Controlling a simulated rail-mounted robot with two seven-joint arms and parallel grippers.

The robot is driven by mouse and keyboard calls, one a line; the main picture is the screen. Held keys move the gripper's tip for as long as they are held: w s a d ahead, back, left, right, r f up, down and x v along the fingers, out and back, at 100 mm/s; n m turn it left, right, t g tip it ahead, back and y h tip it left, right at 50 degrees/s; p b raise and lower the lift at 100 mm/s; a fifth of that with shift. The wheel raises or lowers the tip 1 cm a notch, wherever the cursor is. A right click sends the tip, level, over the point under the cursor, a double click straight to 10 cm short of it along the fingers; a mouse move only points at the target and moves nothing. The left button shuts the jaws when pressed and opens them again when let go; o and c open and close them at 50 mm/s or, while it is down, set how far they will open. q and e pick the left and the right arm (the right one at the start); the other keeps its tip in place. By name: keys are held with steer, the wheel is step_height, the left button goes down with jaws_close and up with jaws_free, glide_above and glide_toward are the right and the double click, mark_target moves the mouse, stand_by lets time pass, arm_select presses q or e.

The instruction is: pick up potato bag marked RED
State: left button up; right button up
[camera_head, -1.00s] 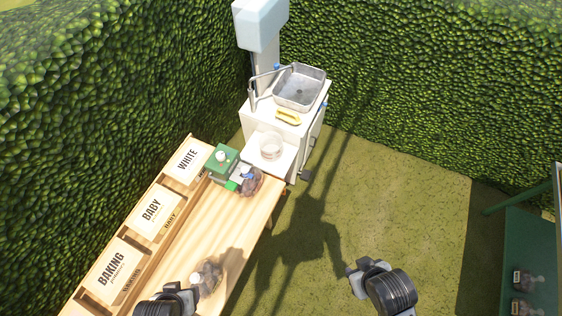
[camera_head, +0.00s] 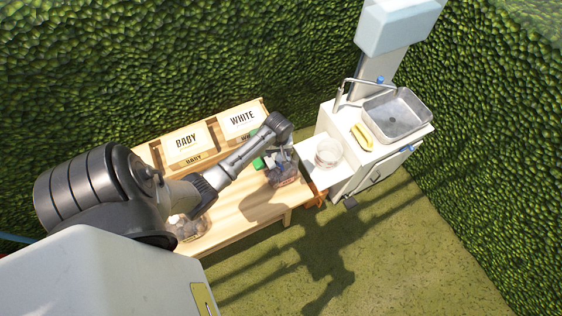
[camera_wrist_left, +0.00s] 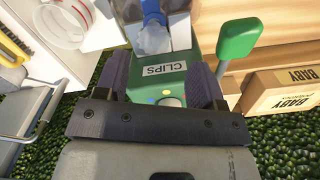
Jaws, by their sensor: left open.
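No marking reading RED is legible in either view. A second similar bag (camera_head: 190,228) stands nearer on the table, also partly covered by my arm. A blue item (camera_wrist_left: 152,32) shows beyond the box. My right gripper is out of view.
Crates labelled BABY (camera_head: 188,145) and WHITE (camera_head: 242,120) line the table's back edge. A white stand to the right holds a clear container (camera_head: 328,153), a yellow brush (camera_head: 362,137) and a metal sink (camera_head: 398,114). A hedge encloses the area. The grass in front is clear.

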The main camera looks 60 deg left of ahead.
mark_target(281, 158)
arm_select(q)
steer(key=shift+w+d+f, duration=0.1)
steer(key=shift+w+f, duration=0.05)
steer(key=shift+f, duration=1.85)
steer(key=shift+w+d+f, duration=0.1)
steer(key=shift+w+f, duration=0.05)
steer(key=shift+f, duration=1.85)
jaws_close()
steer(key=shift+a+r, duration=0.1)
